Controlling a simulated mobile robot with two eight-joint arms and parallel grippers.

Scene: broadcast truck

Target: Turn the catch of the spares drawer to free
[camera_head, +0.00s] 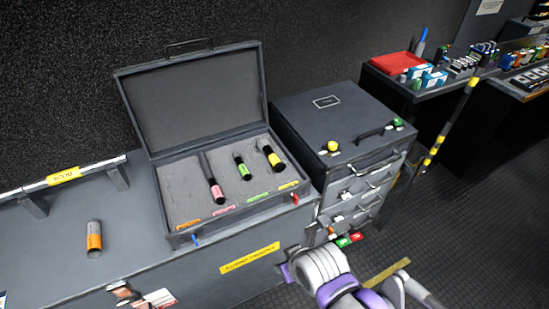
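A grey drawer cabinet (312,112) stands right of the open case, its drawer fronts facing right and toward me. Small pale catches or handles (345,195) show on the fronts, too small to read their positions. A red and green marker (349,240) shows low on the cabinet front. I cannot tell which drawer is the spares drawer, as the labels are unreadable. One of my arms, white and purple, shows at the bottom centre, in front of the cabinet's lower part. No other arm shows.
An open grey case (178,233) holds several tubes in foam on the counter (60,255). Open floor (475,215) lies to the right.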

